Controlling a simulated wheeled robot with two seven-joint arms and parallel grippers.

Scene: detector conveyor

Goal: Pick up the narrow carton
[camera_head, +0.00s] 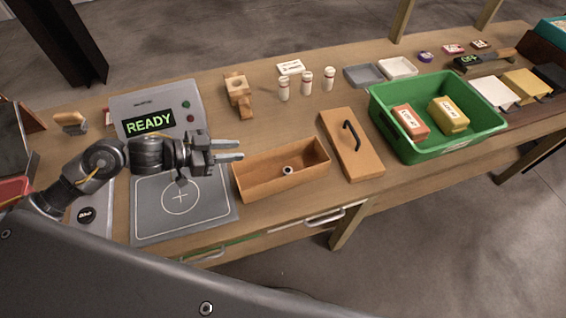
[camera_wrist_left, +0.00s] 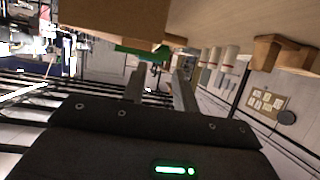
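Two labelled cartons lie inside the green crate (camera_head: 460,147) at the right. The orange-brown carton (camera_head: 410,124) is on the left and looks the narrower; the yellow carton (camera_head: 448,115) is to its right. My left gripper (camera_head: 240,150) is over the table, above the left end of the open wooden box, well left of the crate. Its two fingers point right and are apart, with nothing between them. They also show apart in the left wrist view (camera_wrist_left: 160,78), where a green strip appears beyond them. My right gripper is not in view.
Between my left gripper and the crate are the open wooden box (camera_head: 270,186) with a small ring inside and a wooden lid (camera_head: 367,160) with a black handle. Several white bottles (camera_head: 307,83) stand behind. A grey detector pad (camera_head: 155,222) with a READY display (camera_head: 150,123) is at the left.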

